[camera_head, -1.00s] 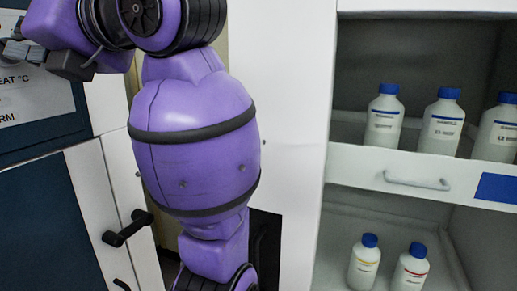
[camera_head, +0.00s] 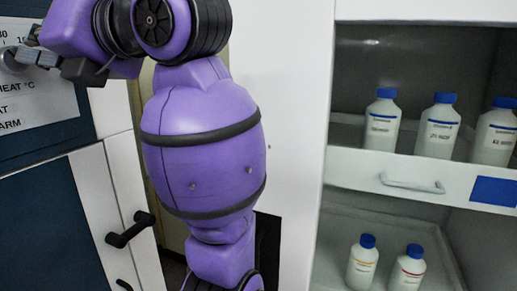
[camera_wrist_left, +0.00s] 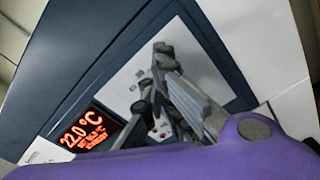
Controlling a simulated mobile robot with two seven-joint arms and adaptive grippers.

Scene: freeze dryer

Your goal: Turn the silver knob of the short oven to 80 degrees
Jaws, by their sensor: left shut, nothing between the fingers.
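The short oven's light control panel (camera_head: 50,108) is at the upper left of the head view, with partly cut-off lettering and scale numbers. A round silver knob (camera_head: 12,60) shows at the left edge, partly hidden by my left gripper (camera_head: 28,57). The gripper is shut with nothing between its fingers. Its tips are at or very close to the knob; I cannot tell whether they touch. In the left wrist view, the grey fingers (camera_wrist_left: 153,80) are in front of the panel and hide part of it. A red display (camera_wrist_left: 84,132) there reads about 22.0 °C. My right gripper is not in view.
A black door handle (camera_head: 130,229) sticks out below the panel.

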